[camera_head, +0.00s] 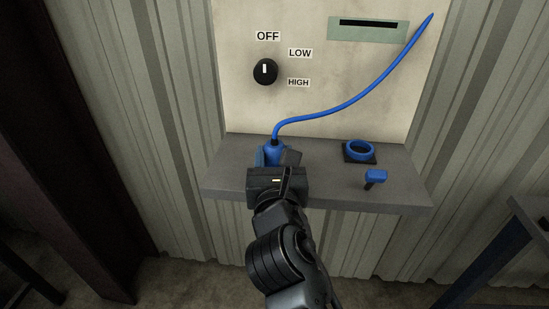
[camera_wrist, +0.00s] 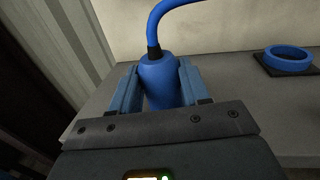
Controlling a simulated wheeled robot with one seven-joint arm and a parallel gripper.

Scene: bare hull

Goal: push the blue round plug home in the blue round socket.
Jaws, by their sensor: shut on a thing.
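The blue round plug (camera_head: 273,152) is at the left part of the grey shelf, with a blue cable (camera_head: 345,108) rising from its top. In the wrist view the plug (camera_wrist: 160,80) stands upright between the two fingers of my gripper (camera_wrist: 158,88), which is shut on it. The plug's lower end is hidden by my gripper. The blue round socket (camera_head: 360,149) is a blue ring on a dark square base, to the right of the plug on the shelf. The socket (camera_wrist: 289,58) also shows at the right of the wrist view, apart from the plug.
The grey shelf (camera_head: 225,178) is bare between plug and socket. A small blue-topped lever or key (camera_head: 376,175) stands at its front right. The panel behind carries a black knob (camera_head: 265,72) and a slotted plate (camera_head: 368,28). The cable runs up to the right.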

